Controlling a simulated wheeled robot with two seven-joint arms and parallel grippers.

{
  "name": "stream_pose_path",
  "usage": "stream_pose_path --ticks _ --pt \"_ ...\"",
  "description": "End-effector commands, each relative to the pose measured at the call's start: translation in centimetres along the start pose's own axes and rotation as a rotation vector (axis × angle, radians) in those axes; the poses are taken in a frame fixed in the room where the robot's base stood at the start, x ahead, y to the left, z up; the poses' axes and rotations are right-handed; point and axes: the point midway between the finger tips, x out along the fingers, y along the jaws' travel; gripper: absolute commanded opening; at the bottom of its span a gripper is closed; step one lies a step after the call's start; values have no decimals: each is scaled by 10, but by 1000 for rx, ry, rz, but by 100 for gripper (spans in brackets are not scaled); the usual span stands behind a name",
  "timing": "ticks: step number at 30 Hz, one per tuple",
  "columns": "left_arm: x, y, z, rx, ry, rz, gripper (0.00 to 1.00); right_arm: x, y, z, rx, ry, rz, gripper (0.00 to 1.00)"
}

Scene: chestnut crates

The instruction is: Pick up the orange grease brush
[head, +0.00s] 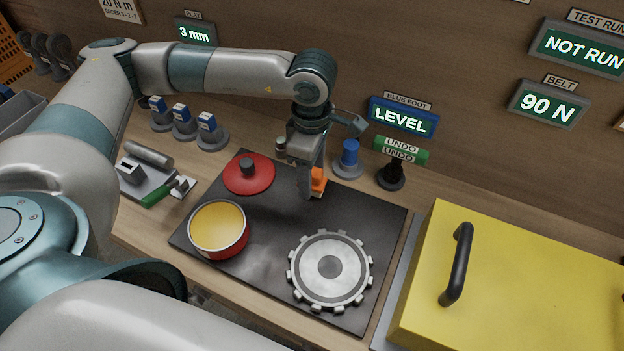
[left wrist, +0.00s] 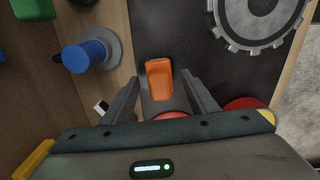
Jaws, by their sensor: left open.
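The orange grease brush (head: 319,181) stands on the dark mat (head: 262,258) near its back edge in the head view, partly hidden by my left gripper. In the left wrist view the brush (left wrist: 159,79) shows as an orange block just beyond and between the fingertips. My left gripper (head: 309,192) is open and points down at the brush; its two fingers also show in the left wrist view (left wrist: 160,90). I see no finger closed on the brush. My right gripper is not in view.
On the mat are a red lid (head: 262,176), a red pot of yellow grease (head: 219,247) and a metal gear (head: 330,282). A blue-topped post (head: 349,154) and a black knob (head: 392,176) stand behind. A yellow cover (head: 520,285) with a black handle is at right.

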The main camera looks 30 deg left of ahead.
Motion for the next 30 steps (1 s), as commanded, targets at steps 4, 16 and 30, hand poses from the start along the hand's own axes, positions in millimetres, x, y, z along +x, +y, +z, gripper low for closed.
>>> stream_pose_path --ticks 4,16,30 --pt "0 0 0 0 0 0 34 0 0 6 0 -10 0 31" --pt "-1 0 0 0 0 1 7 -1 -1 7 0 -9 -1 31" --pt "-46 -3 7 5 -2 1 7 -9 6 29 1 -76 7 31"
